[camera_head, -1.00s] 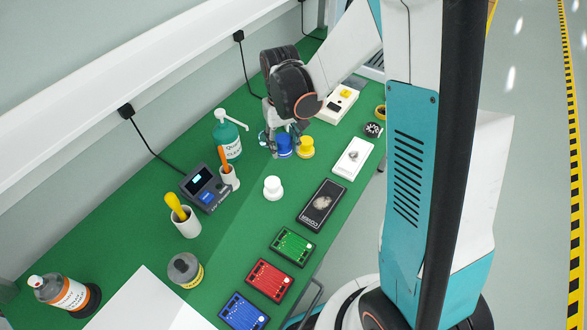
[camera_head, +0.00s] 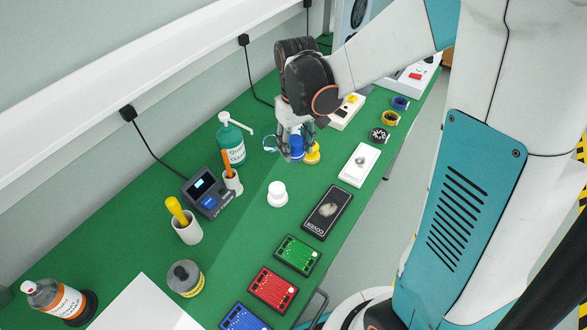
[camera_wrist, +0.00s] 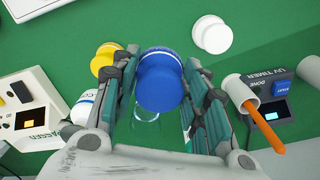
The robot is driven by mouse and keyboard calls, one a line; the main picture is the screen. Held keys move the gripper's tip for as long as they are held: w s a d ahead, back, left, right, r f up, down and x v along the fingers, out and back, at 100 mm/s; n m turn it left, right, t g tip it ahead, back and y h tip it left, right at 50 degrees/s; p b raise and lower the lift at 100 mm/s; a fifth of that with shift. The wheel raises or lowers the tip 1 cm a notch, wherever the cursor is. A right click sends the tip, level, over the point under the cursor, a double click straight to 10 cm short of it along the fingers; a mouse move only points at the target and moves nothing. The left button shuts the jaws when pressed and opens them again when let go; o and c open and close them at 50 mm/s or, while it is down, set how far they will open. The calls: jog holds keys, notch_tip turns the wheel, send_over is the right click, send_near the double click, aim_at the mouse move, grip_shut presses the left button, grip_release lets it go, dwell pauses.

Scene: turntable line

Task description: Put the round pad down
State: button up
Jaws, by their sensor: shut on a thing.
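My gripper (camera_head: 296,143) points down over the green table and is shut on a blue round pad (camera_wrist: 162,82) with a knob-like top. The blue pad also shows below my fingers in the head view (camera_head: 296,149). In the wrist view it sits between both fingers and looks larger than the other pads. I cannot tell whether its underside touches the table. A yellow round pad (camera_head: 312,153) stands close to its right in the head view, and a white round pad (camera_head: 278,194) stands nearer, apart from my gripper.
A clear round disc (camera_head: 270,143) is left of my gripper. A green pump bottle (camera_head: 232,145), a UV timer (camera_head: 208,192) and cups with tools stand on the left. A white plate (camera_head: 360,165) and a black plate (camera_head: 327,209) lie to the right. Some green tabletop is bare around the white pad.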

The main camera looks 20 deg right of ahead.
notch_tip(320, 180, down, 10)
jog(key=b, duration=0.3)
jog(key=shift+f, duration=0.1)
jog(key=shift+f, duration=0.1)
jog(key=o, duration=1.4)
notch_tip(320, 180, up, 12)
jog(key=p, duration=0.4)
jog(key=shift+r, duration=0.25)
jog(key=shift+s+r+m+t, duration=0.3)
jog(key=shift+s+r+t, duration=0.9)
jog(key=shift+s+r, duration=1)
jog(key=shift+s+r+m+t, duration=0.3)
jog(key=shift+s+r+t, duration=1.15)
jog(key=shift+s, duration=1.25)
jog(key=shift+s+r+m+t, duration=0.3)
jog(key=shift+s+r+t, duration=0.65)
jog(key=shift+s+r, duration=1.35)
